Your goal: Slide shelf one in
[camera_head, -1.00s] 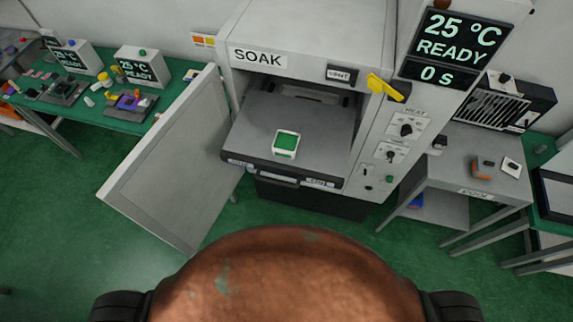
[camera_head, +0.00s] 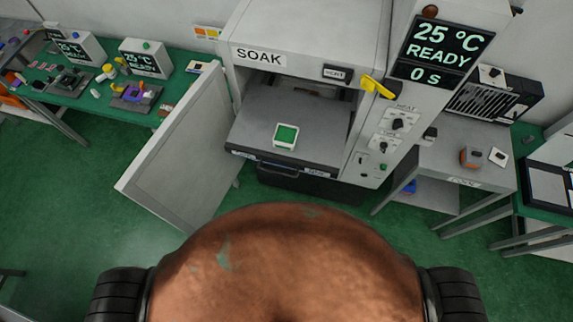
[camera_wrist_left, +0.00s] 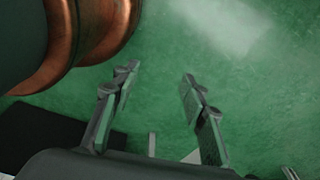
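The grey shelf (camera_head: 315,116) is slid out of the open chamber of the SOAK oven (camera_head: 305,30). A dark handle (camera_head: 278,169) is on the shelf's front edge. A white-framed green piece (camera_head: 286,135) lies on the shelf. The oven door (camera_head: 180,150) stands swung open to the left. My left gripper (camera_wrist_left: 160,74) shows only in the left wrist view; its two fingers are apart with nothing between them, over green floor. The shelf cannot be made out in that view. My right gripper is in neither current view.
A yellow lever (camera_head: 377,87) sits at the oven's right front edge, beside a control panel with knobs. A green bench (camera_head: 70,98) with small devices is at the left. A grey side table (camera_head: 465,140) stands at the right. The floor before the oven is clear.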

